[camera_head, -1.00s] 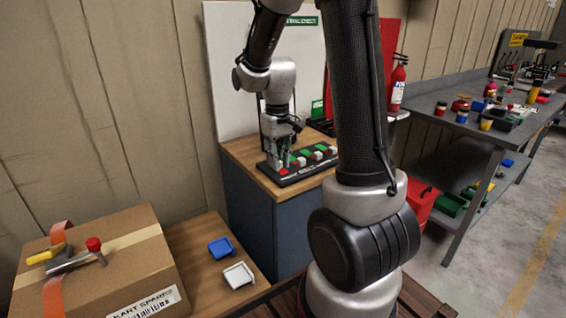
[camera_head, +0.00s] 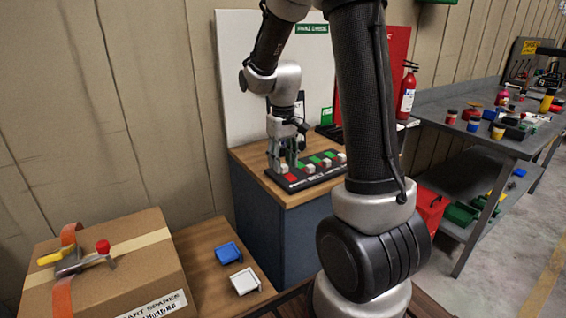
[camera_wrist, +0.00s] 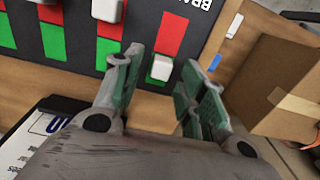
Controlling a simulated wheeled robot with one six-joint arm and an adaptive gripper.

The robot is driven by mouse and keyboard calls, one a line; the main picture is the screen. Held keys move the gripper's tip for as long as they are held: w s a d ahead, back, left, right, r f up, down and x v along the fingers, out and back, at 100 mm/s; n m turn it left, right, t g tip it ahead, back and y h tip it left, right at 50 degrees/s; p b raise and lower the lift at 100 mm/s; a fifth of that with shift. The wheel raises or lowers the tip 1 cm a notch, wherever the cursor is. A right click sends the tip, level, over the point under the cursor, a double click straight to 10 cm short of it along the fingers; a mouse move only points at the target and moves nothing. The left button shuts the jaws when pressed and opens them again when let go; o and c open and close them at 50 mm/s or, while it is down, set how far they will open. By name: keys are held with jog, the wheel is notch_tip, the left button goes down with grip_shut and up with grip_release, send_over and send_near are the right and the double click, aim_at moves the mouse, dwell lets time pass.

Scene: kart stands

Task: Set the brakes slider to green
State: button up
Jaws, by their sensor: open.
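The black slider panel (camera_head: 307,172) lies on the wooden top of a dark blue cabinet. In the wrist view the brakes track, by the partly seen letters "BRA" (camera_wrist: 171,4), has a red part (camera_wrist: 173,34) above and green below. Its white knob (camera_wrist: 162,68) sits at the lower, green end, with a little green showing around it. My gripper (camera_wrist: 160,76) is open, with one finger on each side of this knob. Small gaps show between fingers and knob. In the head view my gripper (camera_head: 284,166) is low over the panel's left end.
Other white knobs (camera_wrist: 107,10) stand on neighbouring tracks. A fire extinguisher (camera_head: 407,92) and a cluttered grey bench (camera_head: 465,140) are at right.

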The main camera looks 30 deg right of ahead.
aim_at(283, 165)
notch_tip(283, 165, up, 11)
dwell(0.3)
dwell(0.4)
jog(key=s+a+r+t, duration=0.1)
jog(key=s+t, duration=0.1)
jog(key=s, duration=0.8)
jog(key=s+a+r+t, duration=0.2)
jog(key=s, duration=0.9)
jog(key=shift+s+r, duration=0.15)
jog(key=shift+r, duration=0.1)
